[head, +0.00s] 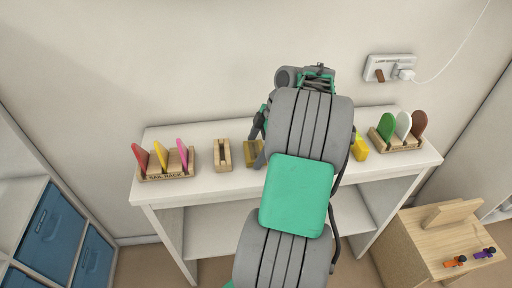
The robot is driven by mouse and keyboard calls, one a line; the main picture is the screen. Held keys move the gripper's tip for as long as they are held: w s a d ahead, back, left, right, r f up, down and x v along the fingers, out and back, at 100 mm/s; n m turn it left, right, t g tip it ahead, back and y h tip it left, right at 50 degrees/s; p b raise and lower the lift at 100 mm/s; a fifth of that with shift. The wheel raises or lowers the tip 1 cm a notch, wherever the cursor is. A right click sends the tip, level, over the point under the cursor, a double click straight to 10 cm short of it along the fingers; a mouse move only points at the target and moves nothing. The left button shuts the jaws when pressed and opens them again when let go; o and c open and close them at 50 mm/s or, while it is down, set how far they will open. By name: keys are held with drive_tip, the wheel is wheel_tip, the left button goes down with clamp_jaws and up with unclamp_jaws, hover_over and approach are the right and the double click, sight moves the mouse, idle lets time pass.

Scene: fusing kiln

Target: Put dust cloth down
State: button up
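I cannot pick out a dust cloth with certainty. A bright yellow object (360,147) shows just right of my arm on the white table (210,190); my arm partly covers it, and I cannot tell whether it is cloth. My gripper (259,142) is mostly hidden behind my arm, with only dark parts showing at the arm's left side over the table. A mustard-coloured block (251,154) is beside those parts; I cannot tell whether they touch. Whether the fingers hold anything is hidden.
A sail rack (168,176) stands left and another wooden rack (397,147) right, both with coloured pieces. A slotted wooden block (223,154) lies between. A wall socket (389,68) has a white plug. A wooden cabinet (425,250) and blue-bin shelves (48,228) flank the table.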

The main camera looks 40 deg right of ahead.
drive_tip(key=shift+r+p, duration=0.3)
drive_tip(key=shift+r, duration=0.1)
drive_tip(key=p+v, duration=0.5)
drive_tip(key=v, duration=0.7)
drive_tip(key=w+a+r+m, duration=0.1)
drive_tip(key=w+a+m, duration=0.15)
drive_tip(key=a, duration=0.65)
drive_tip(key=w+a+r+m, duration=0.15)
drive_tip(key=w+a, duration=0.25)
drive_tip(key=a, duration=0.5)
drive_tip(key=s+a+f+m+h, duration=0.1)
drive_tip(key=s+a+f+m, duration=0.1)
drive_tip(key=s+a, duration=0.1)
drive_tip(key=s+a+f+m+h, duration=0.1)
drive_tip(key=s+a+m, duration=0.1)
drive_tip(key=a, duration=0.4)
drive_tip(key=s+a+f+m+t+h, duration=0.1)
drive_tip(key=s+a+f+m, duration=0.1)
drive_tip(key=s+a+m, duration=0.1)
drive_tip(key=shift+s+a+f+h, duration=0.3)
drive_tip(key=shift+s+a, duration=0.4)
drive_tip(key=shift+a, duration=0.2)
drive_tip(key=shift+c, duration=0.3)
